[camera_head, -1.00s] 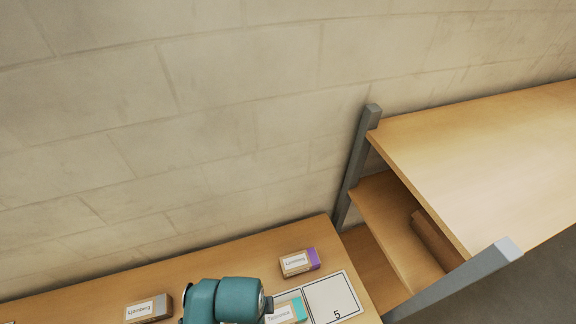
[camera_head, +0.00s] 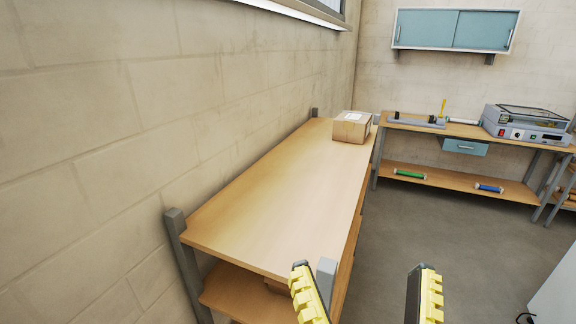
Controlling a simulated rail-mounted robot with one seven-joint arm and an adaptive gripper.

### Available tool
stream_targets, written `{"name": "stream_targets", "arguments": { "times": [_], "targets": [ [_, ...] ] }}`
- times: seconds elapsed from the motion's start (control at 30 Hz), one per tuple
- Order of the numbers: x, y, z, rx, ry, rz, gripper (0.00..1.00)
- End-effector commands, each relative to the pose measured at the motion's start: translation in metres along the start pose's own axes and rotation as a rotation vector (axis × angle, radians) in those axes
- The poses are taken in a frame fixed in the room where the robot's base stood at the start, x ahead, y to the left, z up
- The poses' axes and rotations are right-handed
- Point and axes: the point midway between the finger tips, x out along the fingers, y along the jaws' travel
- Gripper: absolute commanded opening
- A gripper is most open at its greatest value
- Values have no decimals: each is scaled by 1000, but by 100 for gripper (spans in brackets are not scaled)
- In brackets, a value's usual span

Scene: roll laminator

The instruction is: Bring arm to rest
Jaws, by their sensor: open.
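My gripper (camera_head: 366,293) shows at the bottom of the head view, right of the middle. Its two fingers, dark with yellow ribbed pads, stand well apart with nothing between them. The left finger overlaps the near end of a wooden workbench (camera_head: 270,205) in the picture. The right finger is seen against the grey floor. The rest of my arm is out of view.
A cardboard box (camera_head: 349,128) stands at the far end of the bench, whose top is otherwise bare. A back bench (camera_head: 440,127) carries a laminator (camera_head: 527,126), with green (camera_head: 409,174) and blue (camera_head: 488,188) rolls on its lower shelf. The floor (camera_head: 425,225) between is clear.

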Motion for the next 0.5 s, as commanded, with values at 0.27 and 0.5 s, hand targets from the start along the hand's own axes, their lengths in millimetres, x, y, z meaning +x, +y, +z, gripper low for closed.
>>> {"name": "stream_targets", "arguments": {
  "times": [0.27, 0.5],
  "targets": [
    [42, -7, -103, -62, 0, -2, 94],
    [69, -11, -173, -53, -4, -1, 94]
  ]
}}
